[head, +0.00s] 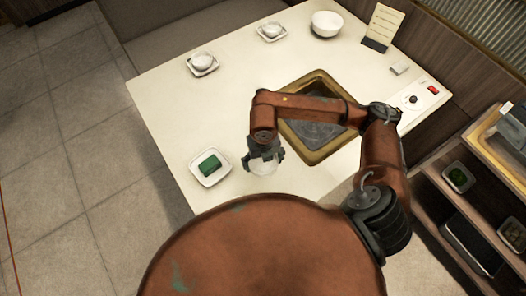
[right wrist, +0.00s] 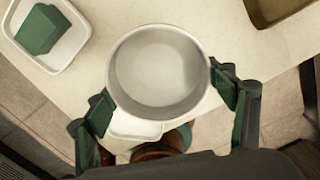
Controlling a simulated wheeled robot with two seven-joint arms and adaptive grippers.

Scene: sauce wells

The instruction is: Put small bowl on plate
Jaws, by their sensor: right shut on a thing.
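A small whitish bowl (head: 263,167) is held upright at the front of the table by my right gripper (head: 264,153). In the right wrist view the round bowl (right wrist: 158,68) looks empty, and the fingers (right wrist: 161,90) are shut on its two sides. A pale, plate-like corner (right wrist: 134,127) shows below the bowl's rim; most of it is hidden, and I cannot tell whether the bowl touches it. A square white plate (head: 222,171) with a green block (head: 209,165) lies just left of the gripper. My left gripper is not in view.
Two small plates with white bowls (head: 202,62) (head: 270,30) stand farther back. A larger white bowl (head: 326,24), a menu card (head: 383,25) and a control panel (head: 423,100) are toward the back right. A brass-rimmed recess (head: 311,79) lies behind my right arm. The table's left middle is clear.

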